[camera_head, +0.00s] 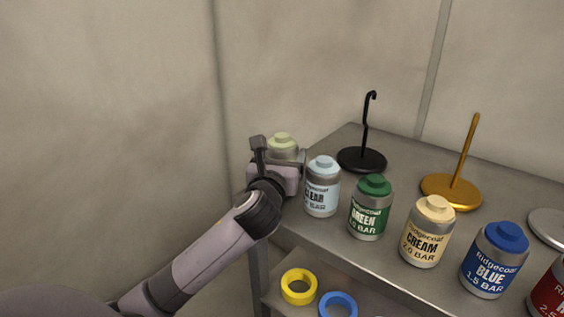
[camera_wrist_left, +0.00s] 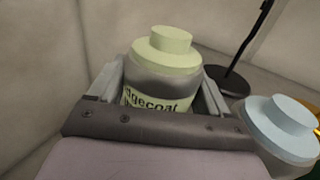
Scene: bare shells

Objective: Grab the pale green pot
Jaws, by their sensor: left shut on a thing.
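My right gripper is not in view.
A light blue pot (camera_head: 322,187) stands close to the right of my left gripper. Green (camera_head: 371,208), cream (camera_head: 428,232) and blue (camera_head: 494,262) pots continue the row. A black hook stand (camera_head: 362,159) and a gold stand (camera_head: 452,191) are behind. Yellow (camera_head: 298,287) and blue (camera_head: 338,306) rings lie on the lower shelf.

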